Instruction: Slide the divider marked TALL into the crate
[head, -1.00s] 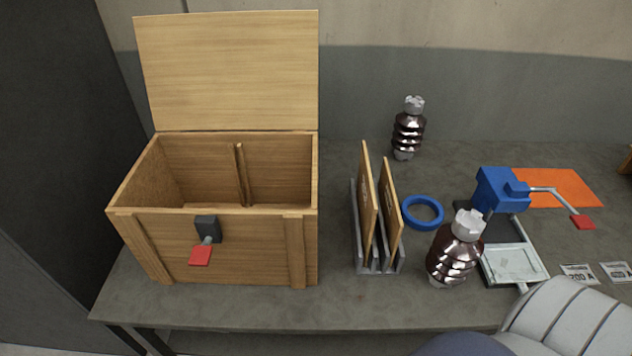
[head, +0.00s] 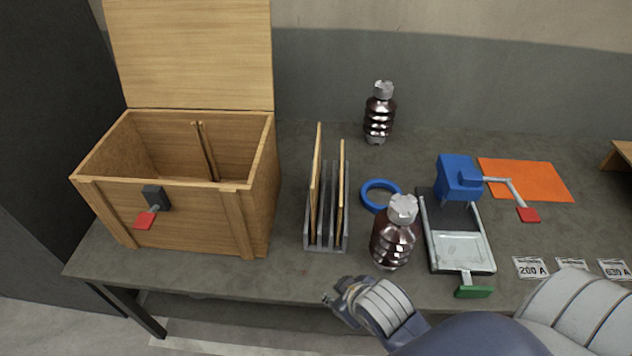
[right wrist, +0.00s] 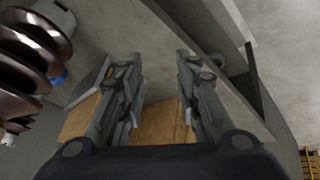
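The wooden crate (head: 180,215) stands at the left of the table with its lid (head: 190,55) raised. A pair of upright guide strips (head: 206,152) shows on its inner back wall. Two thin wooden dividers, a left one (head: 316,185) and a right one (head: 341,190), stand upright in a grey rack (head: 327,247). They are seen nearly edge-on, so I cannot read which is marked TALL. My right gripper (head: 338,300) is low at the table's front edge, apart from the rack. Its fingers are spread and empty in the right wrist view (right wrist: 158,75). My left gripper is out of view.
A dark ribbed insulator (head: 394,238) stands right of the rack, close to my right gripper. Another insulator (head: 379,112) stands behind. A blue ring (head: 380,195), a blue clamp device (head: 458,178) and an orange mat (head: 525,180) lie right.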

